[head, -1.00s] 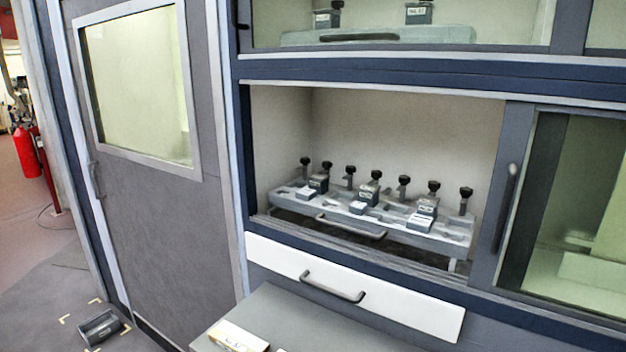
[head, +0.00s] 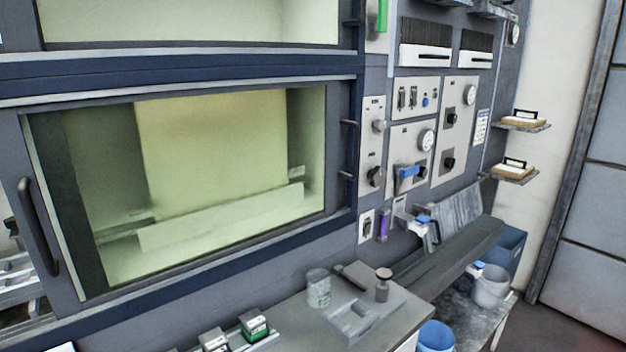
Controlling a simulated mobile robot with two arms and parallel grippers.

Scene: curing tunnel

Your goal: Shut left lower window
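The lower sliding window (head: 210,180) fills the left half of the view, a glass pane in a dark grey frame. An upright dark handle (head: 40,228) is on its left edge. Left of that edge the lower compartment is open, and part of a grey rack (head: 18,272) shows inside at the picture's edge. Another dark handle (head: 351,150) stands at the right end of the lower window area. I cannot tell whether two panes overlap behind the glass. Neither of my grippers is in view.
Control panels (head: 410,150) are right of the window. A blue bucket (head: 436,337) and a pale bucket (head: 490,287) stand at lower right.

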